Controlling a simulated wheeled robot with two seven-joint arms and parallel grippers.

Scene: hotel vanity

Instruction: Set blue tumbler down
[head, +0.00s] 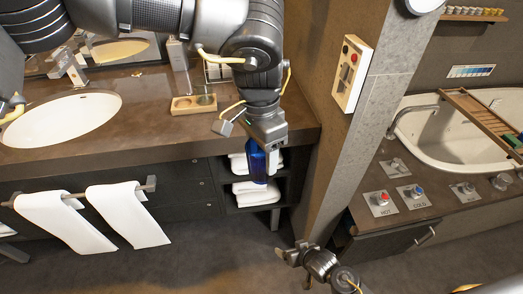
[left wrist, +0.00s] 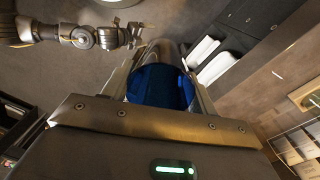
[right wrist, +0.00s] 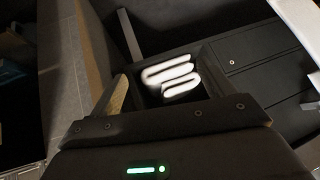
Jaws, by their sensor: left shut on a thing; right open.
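The blue tumbler (head: 257,166) is in my left gripper (head: 264,146), which points down and is shut on it. In the head view it hangs in front of the vanity's open shelves, below the counter top's edge. The left wrist view shows the blue tumbler (left wrist: 158,88) between the two fingers; its far end is hard to make out. My right gripper (head: 297,254) is open and empty, low over the floor near the wall pillar. The counter (head: 130,105) carries a small wooden tray (head: 183,109) with a greenish glass-like thing on it.
A sink basin (head: 60,119) is set in the counter at left. White folded towels (head: 250,188) lie on the shelves behind the tumbler. A pillar (head: 340,130) stands to the right, with a bathtub (head: 450,135) beyond. Counter front between basin and tray is clear.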

